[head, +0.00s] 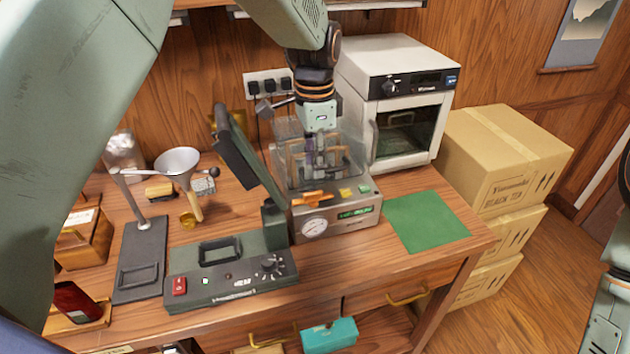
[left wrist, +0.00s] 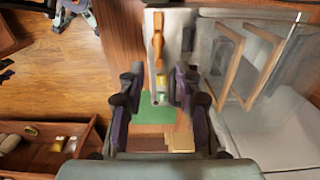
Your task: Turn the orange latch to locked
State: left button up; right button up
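The orange latch (head: 313,198) lies on the top front of a grey press machine (head: 335,222), with its long side running roughly sideways. It also shows in the left wrist view (left wrist: 158,40), beyond my fingers. My left gripper (head: 315,168) points down over the machine, behind the latch, by the clear cover (head: 350,160). In the left wrist view its two dark fingers (left wrist: 157,88) stand apart with nothing between them. The latch appears untouched. My right gripper is not clearly visible.
A dark sealer with a raised arm (head: 232,268) stands left of the machine. A white oven (head: 400,95) stands behind right. A green mat (head: 427,220) lies bare on the right. A funnel on a stand (head: 178,165) is at left. Cardboard boxes (head: 510,160) stand beyond the table.

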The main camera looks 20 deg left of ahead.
aim_at(313, 192)
pick_arm(q)
jog(key=shift+d+f, duration=0.1)
jog(key=shift+d, duration=0.1)
jog(key=f, duration=0.1)
jog(key=s+a+f, duration=0.1)
jog(key=f, duration=0.2)
jog(key=shift+s+a, duration=0.15)
jog(key=f, duration=0.2)
jog(key=w+d+f, duration=0.1)
jog(key=shift+f+p, duration=0.25)
jog(key=shift+p, duration=0.05)
jog(key=shift+s+a+r, duration=0.15)
jog(key=shift+s+a, duration=0.2)
jog(key=shift+c, duration=0.7)
jog(key=shift+w+d, duration=0.3)
jog(key=shift+w, duration=0.05)
jog(key=c, duration=0.5)
jog(key=shift+s+a, duration=0.15)
grip_shut()
